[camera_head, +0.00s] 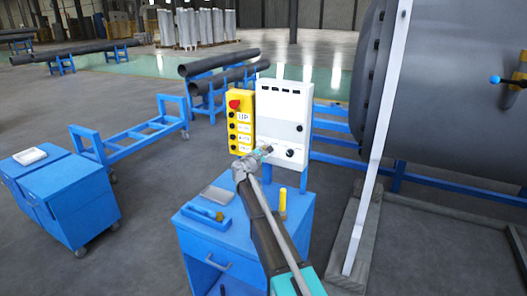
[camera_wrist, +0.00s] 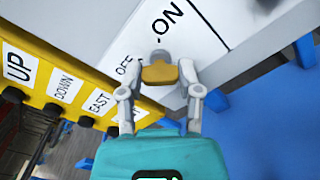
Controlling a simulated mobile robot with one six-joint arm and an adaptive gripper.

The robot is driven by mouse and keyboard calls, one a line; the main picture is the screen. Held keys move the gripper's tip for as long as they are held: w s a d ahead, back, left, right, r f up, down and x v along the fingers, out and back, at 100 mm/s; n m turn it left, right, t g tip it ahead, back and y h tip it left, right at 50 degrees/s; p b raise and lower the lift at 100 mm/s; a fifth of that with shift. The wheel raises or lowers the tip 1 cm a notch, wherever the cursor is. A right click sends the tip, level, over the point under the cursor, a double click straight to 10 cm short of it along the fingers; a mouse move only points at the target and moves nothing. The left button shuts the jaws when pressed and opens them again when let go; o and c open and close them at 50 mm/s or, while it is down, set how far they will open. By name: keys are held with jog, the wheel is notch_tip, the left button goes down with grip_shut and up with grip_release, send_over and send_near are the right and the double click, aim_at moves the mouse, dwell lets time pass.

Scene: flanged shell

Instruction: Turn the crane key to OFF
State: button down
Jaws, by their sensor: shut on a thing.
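The crane key (camera_wrist: 160,73) has a yellow head and sits at a grey lock barrel on the white panel (camera_head: 284,118). In the wrist view an OFF label lies left of the key and an ON label above and to its right. My gripper (camera_wrist: 162,75) is shut on the key head, one finger on each side. I cannot tell exactly which label the key points to. In the head view my gripper (camera_head: 265,150) is at the panel's lower left and hides the key.
A yellow control box (camera_head: 240,122) with a red button and labelled black buttons stands close left of the panel. A blue cabinet (camera_head: 215,236) with small items on top is below my arm. A grey flanged shell (camera_head: 450,90) is at right.

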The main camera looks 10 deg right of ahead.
jog(key=shift+c, duration=1.4)
grip_release()
jog(key=shift+w, duration=0.15)
jog(key=v, duration=1.2)
